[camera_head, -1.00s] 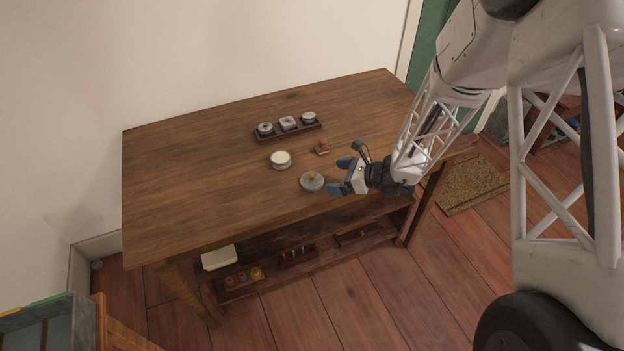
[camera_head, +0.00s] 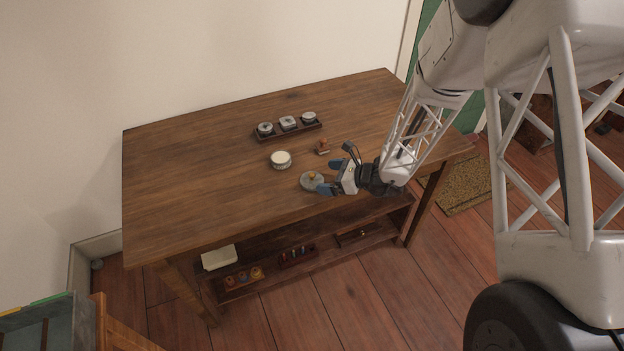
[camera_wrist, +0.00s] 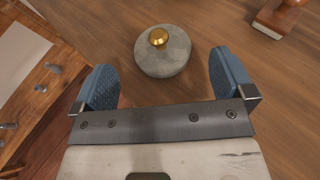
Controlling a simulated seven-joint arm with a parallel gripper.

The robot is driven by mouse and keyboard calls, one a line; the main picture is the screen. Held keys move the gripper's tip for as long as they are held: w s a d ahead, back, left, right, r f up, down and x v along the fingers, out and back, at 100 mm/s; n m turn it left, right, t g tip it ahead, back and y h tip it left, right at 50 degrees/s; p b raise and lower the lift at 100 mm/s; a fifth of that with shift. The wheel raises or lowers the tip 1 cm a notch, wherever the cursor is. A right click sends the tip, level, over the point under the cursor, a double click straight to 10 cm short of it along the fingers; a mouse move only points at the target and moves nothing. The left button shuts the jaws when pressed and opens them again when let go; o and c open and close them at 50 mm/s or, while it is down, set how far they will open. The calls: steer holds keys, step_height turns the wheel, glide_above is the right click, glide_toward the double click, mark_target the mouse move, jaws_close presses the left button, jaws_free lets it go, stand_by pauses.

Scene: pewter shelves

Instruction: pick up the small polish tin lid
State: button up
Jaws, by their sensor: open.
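The small polish tin lid (camera_head: 311,181) is a grey disc with a brass knob, lying on the wooden table near its front edge. In the wrist view the lid (camera_wrist: 162,58) lies just ahead of the fingertips, roughly centred between them, with its knob facing up. My gripper (camera_head: 328,183) is at the lid's right side in the head view. Its two blue finger pads stand wide apart in the wrist view (camera_wrist: 166,82), with nothing held between them. I cannot tell whether a finger touches the lid.
A round cream-topped tin (camera_head: 280,158) stands behind the lid. A small wooden block with an orange-brown knob (camera_head: 322,148) is behind my gripper. A dark tray (camera_head: 261,136) with several small tins sits at the back. The table's left half is clear.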

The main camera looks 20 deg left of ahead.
mark_target(314, 176)
steer(key=shift+x, duration=2.65)
steer(key=shift+r, duration=0.2)
steer(key=shift+c, duration=0.5)
steer(key=c, duration=0.7)
steer(key=shift+s+f, duration=0.1)
steer(key=shift+c, duration=0.5)
